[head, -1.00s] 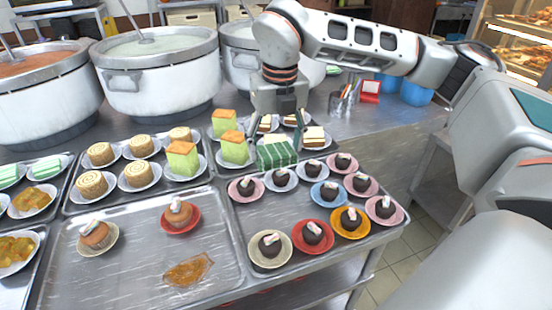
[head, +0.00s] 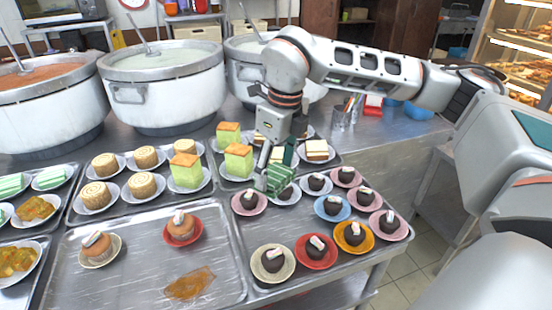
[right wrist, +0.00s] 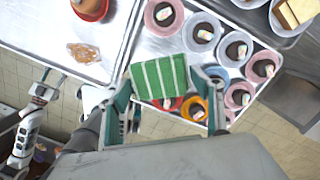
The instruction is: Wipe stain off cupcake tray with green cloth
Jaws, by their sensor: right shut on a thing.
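The cupcake tray (head: 130,278) is a metal tray at the front left, holding two cupcakes. An orange-brown stain (head: 190,283) lies on its front right part; the stain also shows in the right wrist view (right wrist: 83,52). My right gripper (head: 277,166) is shut on the green cloth with white stripes (head: 274,182). It holds the cloth above the back of the chocolate cake tray, to the right of and behind the stain. In the right wrist view the cloth (right wrist: 160,76) hangs between the fingers. Part of my left arm shows there at the left edge; its finger state is unclear.
The tray of small chocolate cakes on coloured plates (head: 287,222) stands right of the cupcake tray. Green and roll cakes stand on trays behind, with large stockpots (head: 165,92) at the back. A pen holder (head: 343,117) stands at the back right.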

